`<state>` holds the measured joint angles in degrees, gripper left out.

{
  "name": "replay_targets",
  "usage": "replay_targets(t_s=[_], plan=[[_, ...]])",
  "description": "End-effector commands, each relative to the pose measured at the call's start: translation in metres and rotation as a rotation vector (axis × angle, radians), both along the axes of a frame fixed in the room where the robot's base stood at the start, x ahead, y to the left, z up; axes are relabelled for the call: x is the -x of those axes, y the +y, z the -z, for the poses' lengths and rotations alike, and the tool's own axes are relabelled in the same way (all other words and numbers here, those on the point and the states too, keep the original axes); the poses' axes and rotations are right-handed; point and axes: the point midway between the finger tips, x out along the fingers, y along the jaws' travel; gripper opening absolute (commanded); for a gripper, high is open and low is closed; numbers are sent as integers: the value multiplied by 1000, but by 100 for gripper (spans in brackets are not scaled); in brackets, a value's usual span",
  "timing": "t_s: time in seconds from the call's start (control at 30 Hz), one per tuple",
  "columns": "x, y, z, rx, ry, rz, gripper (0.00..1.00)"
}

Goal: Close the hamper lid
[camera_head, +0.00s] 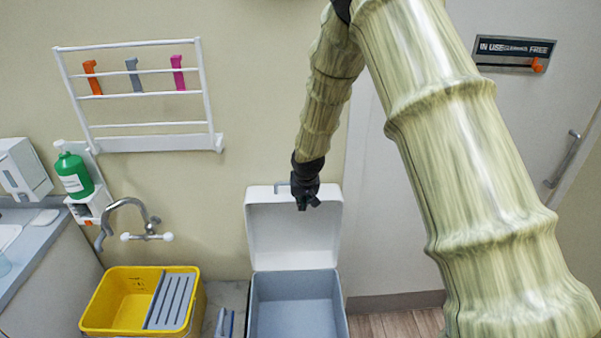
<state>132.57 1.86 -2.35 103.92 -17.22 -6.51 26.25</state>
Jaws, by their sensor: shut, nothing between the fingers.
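The hamper (299,305) stands on the floor at the bottom centre of the head view. It is a pale box with a grey-blue inside that looks empty where it shows. Its white lid (292,243) is open and stands upright against the wall side. My gripper (306,205) is small and dark in this view, shut and empty. It overlaps the upper part of the lid in the picture, near the lid's top edge. I cannot tell whether it touches the lid. The hamper's front lies below the picture's edge.
A yellow bucket (118,303) with a grey wringer stands left of the hamper. A tap (131,216) and a white wall rack (140,142) are on the wall. A green bottle (72,172) hangs at the left, above a counter (40,252). A door (530,120) is behind my arm.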

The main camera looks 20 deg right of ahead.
Motion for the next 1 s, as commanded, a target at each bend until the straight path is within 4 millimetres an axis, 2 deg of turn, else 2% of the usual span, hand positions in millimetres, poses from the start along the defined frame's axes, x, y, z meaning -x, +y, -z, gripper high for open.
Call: replay_targets(t_s=[0.03,0.1,0.2,0.33,0.43,0.57,1.0], plan=[[-19,-4,-30,10,-27,12,0],[-37,-10,-63,22,-49,31,0],[-53,-16,-97,36,-71,50,0],[-63,-20,-119,43,-84,66,0],[-66,-21,-121,45,-86,68,0],[-70,-22,-113,46,-84,67,0],[-91,-28,-71,45,-85,67,0]])
